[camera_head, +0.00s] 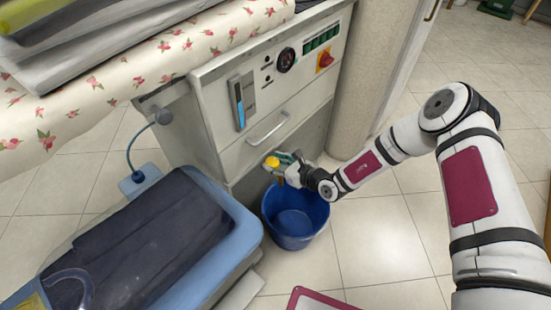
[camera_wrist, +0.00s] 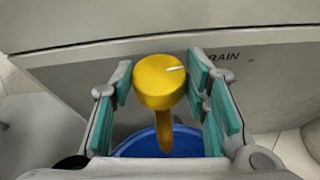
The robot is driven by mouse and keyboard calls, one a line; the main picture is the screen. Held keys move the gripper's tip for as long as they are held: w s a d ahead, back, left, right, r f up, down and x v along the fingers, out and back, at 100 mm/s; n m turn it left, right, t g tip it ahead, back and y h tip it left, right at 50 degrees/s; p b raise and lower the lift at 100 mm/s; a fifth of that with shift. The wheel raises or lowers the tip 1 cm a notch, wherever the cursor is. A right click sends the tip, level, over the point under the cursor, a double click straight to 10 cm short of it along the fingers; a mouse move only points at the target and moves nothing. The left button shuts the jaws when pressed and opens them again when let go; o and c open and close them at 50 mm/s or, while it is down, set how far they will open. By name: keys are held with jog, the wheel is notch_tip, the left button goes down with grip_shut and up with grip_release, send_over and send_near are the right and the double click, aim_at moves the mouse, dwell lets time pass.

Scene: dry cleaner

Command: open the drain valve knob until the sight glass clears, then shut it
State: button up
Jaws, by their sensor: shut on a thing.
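The yellow drain valve knob (camera_head: 271,161) sits low on the front of the grey machine, above a blue bucket (camera_head: 297,232). In the head view my gripper (camera_head: 277,164) partly covers the knob. The sight glass (camera_head: 240,103) is a narrow upright window on the machine front, with blue showing in it.
A drawer handle (camera_head: 268,129) sticks out above the knob. A blue-edged padded board (camera_head: 150,245) stands at the left.

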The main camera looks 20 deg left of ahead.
jog(key=shift+s+a+r+m+t+p, duration=0.15)
jog(key=shift+s+m+t+p, duration=0.1)
jog(key=shift+m+t+p, duration=0.45)
jog(key=o, duration=1.1)
jog(key=v, duration=1.2)
jog(key=shift+r, duration=0.1)
